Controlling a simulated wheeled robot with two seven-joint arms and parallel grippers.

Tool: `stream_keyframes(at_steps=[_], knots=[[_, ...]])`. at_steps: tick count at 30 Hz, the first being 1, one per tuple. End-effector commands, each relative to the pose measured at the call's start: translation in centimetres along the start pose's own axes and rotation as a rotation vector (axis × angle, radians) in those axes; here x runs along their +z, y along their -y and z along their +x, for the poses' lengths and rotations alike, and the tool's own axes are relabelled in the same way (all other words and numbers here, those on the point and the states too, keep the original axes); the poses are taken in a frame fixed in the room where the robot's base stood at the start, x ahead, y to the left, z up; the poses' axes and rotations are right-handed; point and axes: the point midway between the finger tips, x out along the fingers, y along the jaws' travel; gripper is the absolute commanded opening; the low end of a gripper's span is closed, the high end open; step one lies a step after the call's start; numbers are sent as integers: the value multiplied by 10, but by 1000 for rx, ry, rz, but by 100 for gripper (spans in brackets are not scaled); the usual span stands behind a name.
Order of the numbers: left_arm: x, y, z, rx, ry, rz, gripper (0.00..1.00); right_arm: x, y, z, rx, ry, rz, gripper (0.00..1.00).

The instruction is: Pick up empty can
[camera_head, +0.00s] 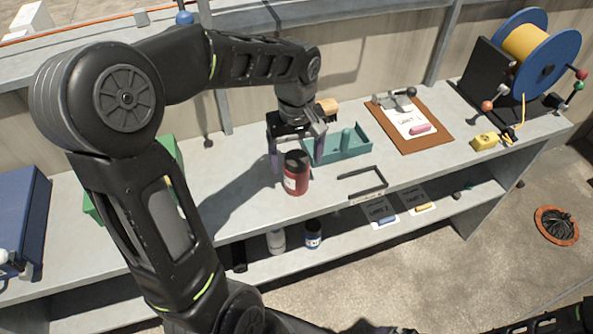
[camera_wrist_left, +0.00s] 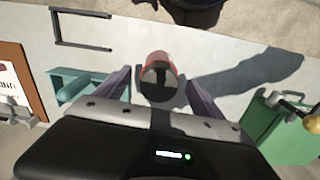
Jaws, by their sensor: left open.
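My left gripper (camera_head: 297,154) is open above and just behind the can, fingers pointing down. In the left wrist view the can (camera_wrist_left: 158,63) appears between the two spread purple-grey fingers of the left gripper (camera_wrist_left: 157,80), with gaps showing on both sides. Whether the fingers reach down past its rim is hard to tell.
A teal tray (camera_head: 350,152) stands close to the right of the fingers. A dark metal bracket (camera_head: 364,190) lies to the can's right. A clipboard (camera_head: 432,138) and cable reel (camera_head: 540,55) are farther right. A green case (camera_wrist_left: 272,128) is on the other side.

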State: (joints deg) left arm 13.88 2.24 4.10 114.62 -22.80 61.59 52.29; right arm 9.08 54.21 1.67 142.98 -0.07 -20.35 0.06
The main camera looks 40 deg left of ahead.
Motion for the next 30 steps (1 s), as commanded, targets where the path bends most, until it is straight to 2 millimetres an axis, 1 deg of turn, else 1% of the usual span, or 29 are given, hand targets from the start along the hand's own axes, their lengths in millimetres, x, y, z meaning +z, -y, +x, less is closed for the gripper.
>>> stream_keyframes(at_steps=[3,6,9,12,28,30], knots=[[-1,0,16,-3,4,-1,79,0,2,-5,0,0,0,100],[-1,0,32,-3,4,0,79,0,2,-6,0,0,0,100],[-2,-1,41,-1,0,0,79,0,3,-7,0,1,0,100],[-2,-1,44,0,0,0,79,0,3,-7,0,1,0,100],[-2,-1,43,1,-1,0,79,0,2,-6,0,1,0,100],[-2,-1,43,1,-1,-1,73,0,2,-6,0,1,0,100]])
